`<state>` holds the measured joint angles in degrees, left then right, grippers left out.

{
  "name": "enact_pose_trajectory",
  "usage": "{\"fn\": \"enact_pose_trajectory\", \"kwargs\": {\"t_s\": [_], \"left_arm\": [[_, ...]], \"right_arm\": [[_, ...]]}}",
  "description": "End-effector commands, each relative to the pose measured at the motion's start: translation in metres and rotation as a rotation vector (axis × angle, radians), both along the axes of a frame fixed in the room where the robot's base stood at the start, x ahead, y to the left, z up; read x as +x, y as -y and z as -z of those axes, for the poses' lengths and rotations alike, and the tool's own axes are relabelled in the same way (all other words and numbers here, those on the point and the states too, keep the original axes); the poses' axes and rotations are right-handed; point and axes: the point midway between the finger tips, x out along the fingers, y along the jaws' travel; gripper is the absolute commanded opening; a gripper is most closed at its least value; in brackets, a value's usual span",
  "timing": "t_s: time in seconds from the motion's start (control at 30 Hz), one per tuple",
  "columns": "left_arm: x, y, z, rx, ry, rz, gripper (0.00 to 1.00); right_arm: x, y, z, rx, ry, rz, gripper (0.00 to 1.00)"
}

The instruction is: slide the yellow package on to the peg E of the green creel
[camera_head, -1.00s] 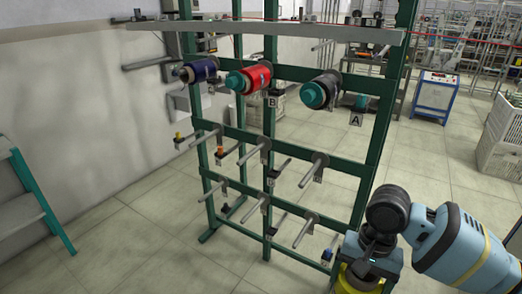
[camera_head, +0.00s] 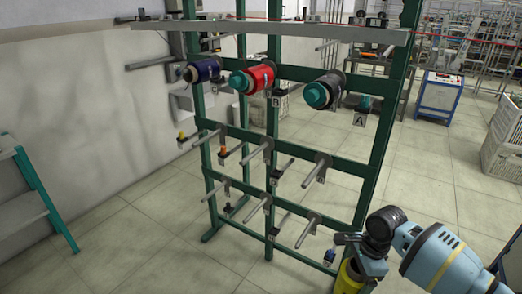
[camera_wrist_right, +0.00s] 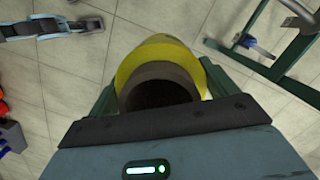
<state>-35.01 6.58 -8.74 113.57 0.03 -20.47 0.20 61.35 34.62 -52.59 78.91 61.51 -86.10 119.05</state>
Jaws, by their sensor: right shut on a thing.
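The yellow package (camera_head: 347,279) is at the bottom right of the head view, partly cut off by the frame edge. My right gripper (camera_head: 362,266) is shut on it. In the right wrist view the yellow package (camera_wrist_right: 150,55) sits between the fingers, its dark hollow core facing the camera. The green creel (camera_head: 377,150) stands left of and beyond the package, which is apart from it. Its middle row has bare pegs, including the middle one (camera_head: 256,154); the lower labels are too small to read, so I cannot confirm which is E. My left gripper is not in view.
The creel's top row holds a blue package (camera_head: 205,70), a red package (camera_head: 253,78) and a dark package with a teal end (camera_head: 322,92). The bottom row pegs (camera_head: 307,232) are bare. A teal step frame (camera_head: 45,200) stands left. Floor before the creel is clear.

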Motion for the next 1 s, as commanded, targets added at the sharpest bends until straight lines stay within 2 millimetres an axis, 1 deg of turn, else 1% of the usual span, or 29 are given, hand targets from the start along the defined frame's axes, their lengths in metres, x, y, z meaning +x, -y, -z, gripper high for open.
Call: {"fn": "enact_pose_trajectory", "kwargs": {"t_s": [0.23,0.37,0.47,0.57,0.7,0.8,0.9,1.0], "left_arm": [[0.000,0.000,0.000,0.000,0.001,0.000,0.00],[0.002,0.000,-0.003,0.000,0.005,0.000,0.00],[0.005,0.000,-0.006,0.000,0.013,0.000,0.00],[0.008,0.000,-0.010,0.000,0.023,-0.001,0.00],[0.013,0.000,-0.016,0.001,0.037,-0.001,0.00],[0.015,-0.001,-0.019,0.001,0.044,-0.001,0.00],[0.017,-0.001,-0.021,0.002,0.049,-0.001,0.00],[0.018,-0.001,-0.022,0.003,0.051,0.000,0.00]], "right_arm": [[-0.001,0.000,-0.001,0.000,0.001,-0.008,0.54],[-0.012,-0.004,0.000,-0.007,0.001,-0.102,0.54],[-0.033,-0.010,0.000,-0.016,0.002,-0.276,0.54],[-0.062,-0.017,0.000,-0.026,0.003,-0.518,0.54],[-0.105,-0.026,-0.003,-0.029,0.003,-0.880,0.54],[-0.133,-0.031,-0.006,-0.023,0.002,-1.110,0.54],[-0.155,-0.033,-0.009,-0.017,0.002,-1.294,0.54],[-0.170,-0.035,-0.012,-0.009,0.002,-1.423,0.54]]}}
